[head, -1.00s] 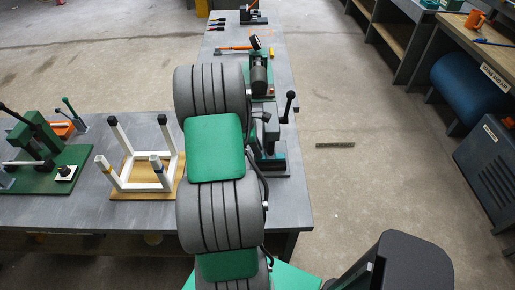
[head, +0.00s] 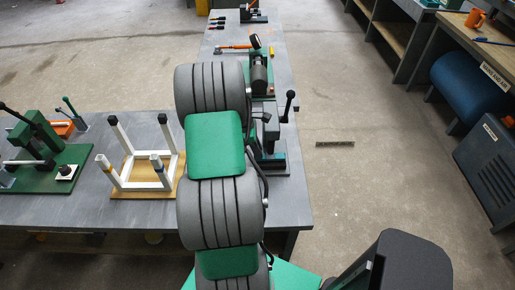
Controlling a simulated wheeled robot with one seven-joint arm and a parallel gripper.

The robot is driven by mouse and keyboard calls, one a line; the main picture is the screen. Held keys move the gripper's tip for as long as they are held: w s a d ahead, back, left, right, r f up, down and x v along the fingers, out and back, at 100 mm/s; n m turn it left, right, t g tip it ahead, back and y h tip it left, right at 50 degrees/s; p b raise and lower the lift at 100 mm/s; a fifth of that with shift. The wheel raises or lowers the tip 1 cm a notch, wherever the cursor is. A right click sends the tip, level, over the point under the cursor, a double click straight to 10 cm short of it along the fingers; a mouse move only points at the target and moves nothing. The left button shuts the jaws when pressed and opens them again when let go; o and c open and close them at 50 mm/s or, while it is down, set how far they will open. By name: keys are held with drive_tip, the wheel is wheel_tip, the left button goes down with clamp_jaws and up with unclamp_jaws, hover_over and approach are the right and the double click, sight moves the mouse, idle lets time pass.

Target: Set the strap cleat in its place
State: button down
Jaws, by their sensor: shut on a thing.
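My arm (head: 219,215) rises through the middle of the head view and covers part of the bench. My gripper is not visible; the arm's own links hide that area. I cannot make out the strap cleat or anything held. A white chair frame (head: 134,185) stands upside down on a wooden board (head: 172,190) on the bench, left of my arm, with its legs pointing up.
The grey bench (head: 60,210) carries a green press fixture (head: 38,148) at left. A dark vise-like device (head: 268,140) is right of my arm. Tools (head: 235,46) lie farther back.

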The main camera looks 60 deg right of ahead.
drive_tip(key=shift+f, duration=0.4)
drive_tip(key=c, duration=1.2)
unclamp_jaws()
drive_tip(key=shift+o, duration=0.2)
drive_tip(key=shift+o, duration=1.3)
drive_tip(key=shift+r+p, duration=1.25)
drive_tip(key=shift+r, duration=2.8)
